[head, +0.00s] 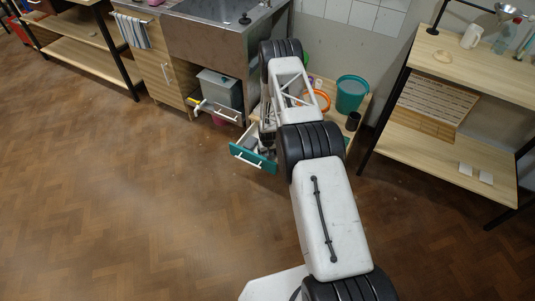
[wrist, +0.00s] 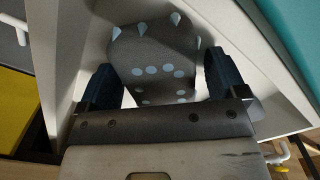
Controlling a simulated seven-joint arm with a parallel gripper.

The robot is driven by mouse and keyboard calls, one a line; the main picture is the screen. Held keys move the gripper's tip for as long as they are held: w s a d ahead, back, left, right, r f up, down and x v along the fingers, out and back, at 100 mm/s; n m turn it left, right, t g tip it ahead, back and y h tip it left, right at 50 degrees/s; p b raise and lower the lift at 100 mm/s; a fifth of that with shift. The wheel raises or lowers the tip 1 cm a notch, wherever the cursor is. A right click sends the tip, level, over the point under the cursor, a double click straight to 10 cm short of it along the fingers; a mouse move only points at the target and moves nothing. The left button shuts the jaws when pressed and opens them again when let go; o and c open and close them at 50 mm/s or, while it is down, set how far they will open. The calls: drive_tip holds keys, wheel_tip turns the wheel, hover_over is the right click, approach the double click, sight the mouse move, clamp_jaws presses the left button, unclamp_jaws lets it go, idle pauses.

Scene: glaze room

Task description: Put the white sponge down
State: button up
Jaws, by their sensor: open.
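My gripper (wrist: 160,68) is open in the wrist view, with one dark finger on each side of a grey block with pale blue spots (wrist: 152,48). Gaps show between the block and the fingers; I cannot tell whether either touches it. The block lies within a white-walled drawer (wrist: 72,45). In the head view this is the pulled-out drawer with a teal front (head: 252,159), low by the sink. My arm hides most of the gripper there. No plainly white sponge shows; I cannot tell whether the spotted block is the sponge.
A teal bucket (head: 351,95), a black cup (head: 352,121) and an orange ring (head: 320,100) stand right of my arm. A wooden shelf (head: 440,160) stands at right. Floor in front is clear.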

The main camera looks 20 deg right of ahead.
drive_tip(key=shift+r, duration=0.15)
wheel_tip(320, 180, up, 12)
idle(1.0)
idle(0.6)
